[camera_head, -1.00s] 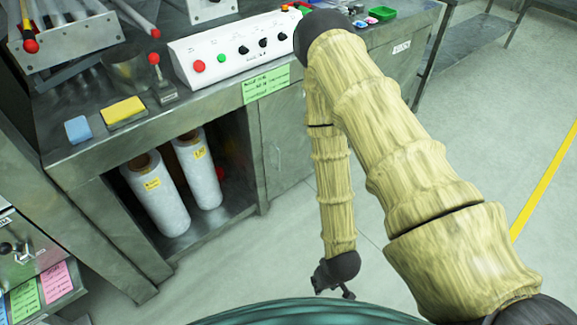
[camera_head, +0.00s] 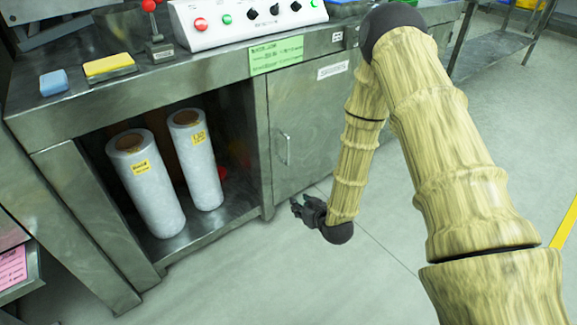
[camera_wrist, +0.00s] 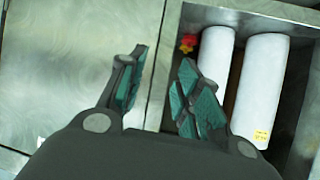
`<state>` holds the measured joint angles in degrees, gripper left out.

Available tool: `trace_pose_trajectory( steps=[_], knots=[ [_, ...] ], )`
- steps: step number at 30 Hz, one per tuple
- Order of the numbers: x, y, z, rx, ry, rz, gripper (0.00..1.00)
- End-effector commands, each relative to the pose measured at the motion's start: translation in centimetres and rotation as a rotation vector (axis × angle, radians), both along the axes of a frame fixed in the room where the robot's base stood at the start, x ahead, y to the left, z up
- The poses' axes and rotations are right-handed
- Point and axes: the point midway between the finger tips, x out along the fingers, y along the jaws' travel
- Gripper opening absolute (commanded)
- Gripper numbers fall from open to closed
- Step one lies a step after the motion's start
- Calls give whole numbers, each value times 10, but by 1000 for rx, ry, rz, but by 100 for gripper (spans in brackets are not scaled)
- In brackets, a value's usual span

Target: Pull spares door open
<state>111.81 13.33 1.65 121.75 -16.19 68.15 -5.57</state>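The spares door is taken to be the grey metal cabinet door (camera_head: 312,125) right of the open shelf in the head view. It looks shut and has a slim upright handle (camera_head: 284,148) near its left edge. A white label (camera_head: 333,70), too small to read, sits above it. My gripper (camera_head: 298,208) is low in front of the door's lower left corner, below and apart from the handle. In the wrist view my gripper's fingers (camera_wrist: 160,78) are spread with nothing between them. A plain grey panel (camera_wrist: 100,45), probably the door, shows there; no handle is visible.
The open shelf holds white rolls (camera_head: 146,185), also in the wrist view (camera_wrist: 262,75). Above are a control box (camera_head: 245,22), a green label (camera_head: 276,56), a yellow sponge (camera_head: 108,66) and a blue block (camera_head: 54,83). The floor (camera_head: 270,270) in front is clear.

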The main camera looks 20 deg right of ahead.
Motion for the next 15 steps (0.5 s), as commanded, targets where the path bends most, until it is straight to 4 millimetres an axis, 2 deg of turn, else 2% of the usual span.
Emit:
trace_pose_trajectory(
  steps=[1,6,12,15],
  knots=[
    [15,-3,-11,1,-46,0,34],
    [58,-14,-5,3,-200,3,34],
    [99,-28,8,1,-371,7,34],
    [112,-34,15,0,-437,6,34]
  ],
)
